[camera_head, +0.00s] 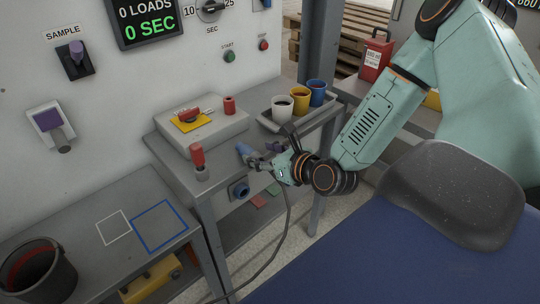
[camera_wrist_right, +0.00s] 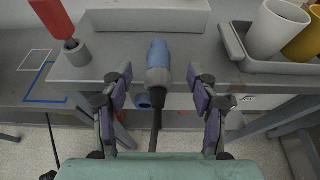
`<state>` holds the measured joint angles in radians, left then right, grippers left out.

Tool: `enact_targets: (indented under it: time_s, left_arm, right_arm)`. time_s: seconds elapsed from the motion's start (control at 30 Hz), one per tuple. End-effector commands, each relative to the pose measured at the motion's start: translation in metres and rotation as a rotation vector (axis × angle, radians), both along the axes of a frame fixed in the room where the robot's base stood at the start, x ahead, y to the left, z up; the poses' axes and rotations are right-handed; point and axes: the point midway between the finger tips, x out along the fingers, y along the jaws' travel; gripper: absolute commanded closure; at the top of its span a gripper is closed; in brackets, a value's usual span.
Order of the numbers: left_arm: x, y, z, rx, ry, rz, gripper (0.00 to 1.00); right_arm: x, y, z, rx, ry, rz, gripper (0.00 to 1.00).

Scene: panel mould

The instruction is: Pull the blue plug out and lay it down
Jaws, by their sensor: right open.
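The blue plug (camera_head: 245,151) appears to lie on the grey bench top near its front edge. In the right wrist view the plug (camera_wrist_right: 158,58) points away from me, and its dark cable runs back between my fingers. My right gripper (camera_head: 264,160) is open just behind the plug. In the wrist view its purple-padded fingers (camera_wrist_right: 158,88) stand apart on either side of the plug's rear, without visible contact. A blue-ringed socket (camera_head: 238,188) with a dark centre is on the bench front below; nothing shows plugged into it. My left gripper is out of view.
A grey box (camera_head: 201,132) with a yellow pad is behind. A tray holds a white cup (camera_head: 282,106), a yellow cup (camera_head: 300,98) and a blue cup (camera_head: 317,92). A lower bench at left has a blue square outline (camera_head: 160,227).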

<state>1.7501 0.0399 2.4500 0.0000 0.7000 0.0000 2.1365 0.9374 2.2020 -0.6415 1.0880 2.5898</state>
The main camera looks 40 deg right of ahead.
Motion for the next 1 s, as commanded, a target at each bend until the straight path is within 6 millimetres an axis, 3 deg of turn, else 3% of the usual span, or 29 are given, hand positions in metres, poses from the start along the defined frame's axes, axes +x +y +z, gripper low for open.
enact_targets:
  time_s: [0.5, 1.0]
  left_arm:
    - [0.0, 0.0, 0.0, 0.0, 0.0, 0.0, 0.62]
    - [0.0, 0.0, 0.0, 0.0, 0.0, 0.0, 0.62]
  right_arm:
    - [-0.025, -0.005, 0.009, 0.002, 0.001, -0.009, 0.4]
    - [-0.03, -0.001, 0.012, 0.001, -0.004, 0.003, 0.4]
